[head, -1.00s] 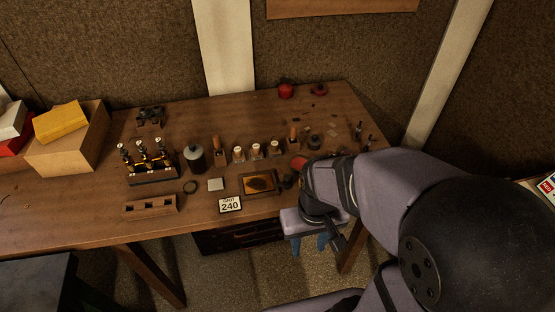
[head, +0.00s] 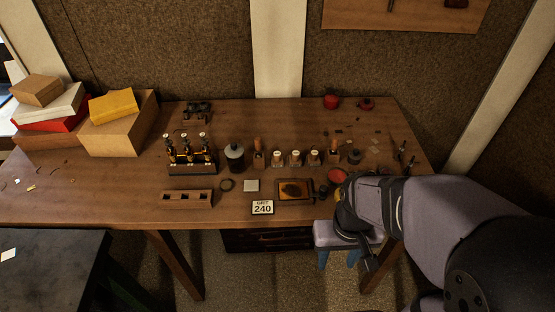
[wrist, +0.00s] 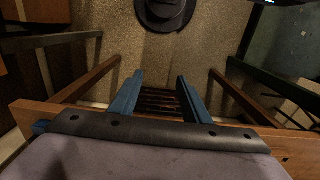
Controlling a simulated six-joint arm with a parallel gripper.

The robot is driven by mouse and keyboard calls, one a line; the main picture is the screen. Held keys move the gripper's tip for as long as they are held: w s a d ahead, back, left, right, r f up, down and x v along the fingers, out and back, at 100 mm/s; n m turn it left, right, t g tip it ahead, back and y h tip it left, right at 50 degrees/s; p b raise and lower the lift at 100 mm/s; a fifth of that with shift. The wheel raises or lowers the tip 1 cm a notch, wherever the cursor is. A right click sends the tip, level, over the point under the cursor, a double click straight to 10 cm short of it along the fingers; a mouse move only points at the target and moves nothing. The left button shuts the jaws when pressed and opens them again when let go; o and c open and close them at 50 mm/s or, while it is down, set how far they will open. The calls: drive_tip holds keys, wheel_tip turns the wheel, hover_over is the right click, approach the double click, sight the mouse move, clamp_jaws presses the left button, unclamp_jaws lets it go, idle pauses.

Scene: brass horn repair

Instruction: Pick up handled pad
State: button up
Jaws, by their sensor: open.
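Two upright brown wooden handles on small dark blocks stand mid-bench in the head view, one on the left (head: 258,150) and one on the right (head: 333,150). I cannot tell which is the handled pad.
A GRIT 240 card (head: 262,207), a framed dark pad (head: 295,189) and a red round dish (head: 337,176) lie near the front. A valve rack (head: 191,160) and grey canister (head: 235,157) stand left. Boxes (head: 120,126) fill the back left.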

drive_tip(key=m+t+y+p, duration=0.1)
drive_tip(key=m+p, duration=0.1)
drive_tip(key=m, duration=2.3)
approach(277, 154)
drive_tip(key=shift+w+d+f+m, duration=0.1)
drive_tip(key=shift+f+m, duration=0.15)
drive_tip(key=shift+m, duration=0.25)
drive_tip(key=shift+w+f+m, duration=0.15)
drive_tip(key=shift+f+m, duration=0.05)
drive_tip(key=shift+m, duration=0.3)
drive_tip(key=shift+w+a+f+p, duration=0.15)
drive_tip(key=shift+f+p, duration=0.6)
drive_tip(key=shift+f, duration=1.1)
drive_tip(key=shift+w+a+f+p, duration=0.2)
drive_tip(key=shift+f+p, duration=0.5)
drive_tip(key=shift+f, duration=1.1)
drive_tip(key=shift+s, duration=0.2)
clamp_jaws()
